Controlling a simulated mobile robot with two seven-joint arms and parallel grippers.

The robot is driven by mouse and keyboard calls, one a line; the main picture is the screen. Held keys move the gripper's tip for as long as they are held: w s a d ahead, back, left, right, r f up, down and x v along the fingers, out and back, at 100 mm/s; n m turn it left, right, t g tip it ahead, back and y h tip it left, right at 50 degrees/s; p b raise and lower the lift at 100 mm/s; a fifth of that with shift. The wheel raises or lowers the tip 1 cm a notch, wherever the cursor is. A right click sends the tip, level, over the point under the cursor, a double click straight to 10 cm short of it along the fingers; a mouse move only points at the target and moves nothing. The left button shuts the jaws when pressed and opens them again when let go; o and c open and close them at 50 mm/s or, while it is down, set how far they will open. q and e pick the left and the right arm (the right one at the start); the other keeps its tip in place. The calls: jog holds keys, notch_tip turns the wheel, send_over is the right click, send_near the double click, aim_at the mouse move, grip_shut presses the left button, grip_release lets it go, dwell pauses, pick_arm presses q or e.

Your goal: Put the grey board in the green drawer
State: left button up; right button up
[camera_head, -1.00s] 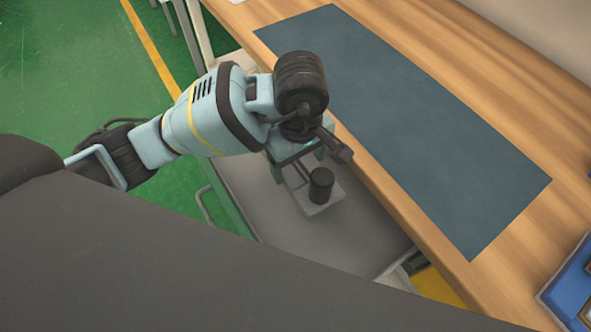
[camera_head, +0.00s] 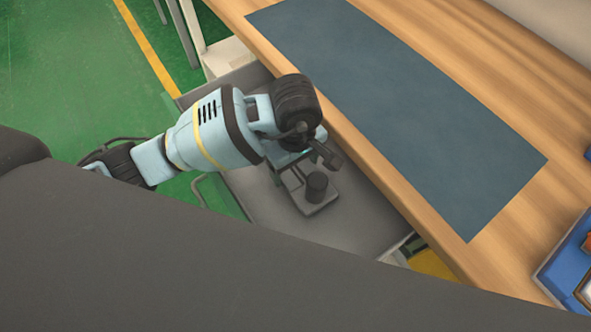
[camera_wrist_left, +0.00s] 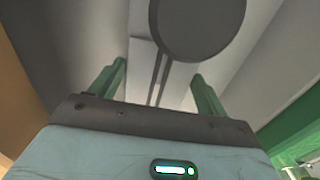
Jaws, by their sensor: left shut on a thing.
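The grey board (camera_head: 318,207) is a small flat plate with a black cylinder standing on it. In the head view it is over the grey interior of the open drawer (camera_head: 262,207), beside the table. I cannot tell if the board touches the drawer floor. My left gripper (camera_head: 287,172) points down at the board's far side and is shut on it. In the left wrist view my green fingers (camera_wrist_left: 158,88) stand on either side of narrow grey bars of the board, and the round dark cylinder shows beyond them. My right gripper is out of view.
A wooden table (camera_head: 360,160) with a dark blue mat (camera_head: 400,120) runs along the drawer's right side. A blue tray (camera_head: 562,262) with items lies at the lower right. Green floor (camera_head: 80,90) with a yellow line is at the left. My dark body hides the foreground.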

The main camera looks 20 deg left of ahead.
aim_at(296, 171)
pick_arm(q)
jog(key=shift+f, duration=1.65)
jog(key=shift+f, duration=0.2)
jog(key=o, duration=1.2)
jog(key=shift+o, duration=0.2)
jog(key=shift+r, duration=0.1)
notch_tip(296, 171, up, 12)
jog(key=shift+p, duration=0.3)
